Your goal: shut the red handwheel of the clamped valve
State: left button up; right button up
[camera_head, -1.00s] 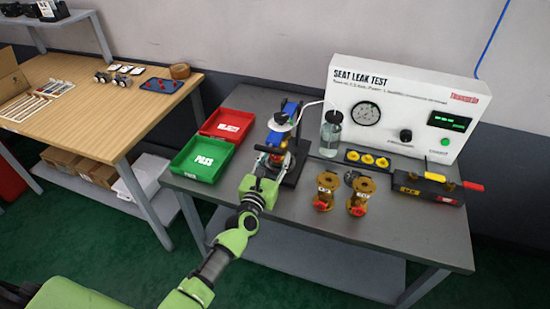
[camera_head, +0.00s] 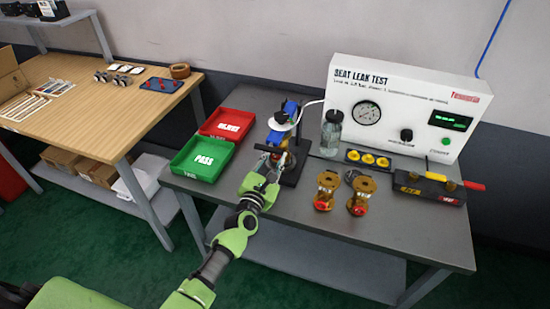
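A small red-orange patch shows on the valve. I cannot tell its handwheel apart, as my gripper covers the valve's near side. My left gripper (camera_head: 268,165) is right in front of the valve, with its fingers up against or very near its lower part. Whether the fingers are open or shut on the wheel is too small to tell. My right gripper is not in view.
Two loose brass valves with red handwheels (camera_head: 324,204) (camera_head: 359,208) stand to the right. The green PASS tray (camera_head: 184,172) and red REJECT tray (camera_head: 239,138) lie left. The white seat leak test panel (camera_head: 398,82), a bottle (camera_head: 331,136) and a black fixture (camera_head: 411,190) stand behind and right.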

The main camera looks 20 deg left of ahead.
pick_arm(q)
jog(key=m, duration=0.3)
jog(key=shift+r+m, duration=0.1)
jog(key=shift+m, duration=0.3)
jog(key=m, duration=0.3)
jog(key=shift+a+m, duration=0.1)
jog(key=shift+m, duration=0.2)
jog(key=m, duration=0.3)
jog(key=shift+r+m+p, duration=0.15)
jog(key=shift+m+p, duration=0.25)
jog(key=m, duration=0.3)
jog(key=shift+m+p, duration=0.3)
jog(key=m+p, duration=0.1)
jog(key=m, duration=0.5)
jog(key=shift+r, duration=0.15)
jog(key=m+p, duration=0.1)
jog(key=m, duration=0.5)
jog(key=shift+m, duration=0.4)
jog(key=o, duration=1.1)
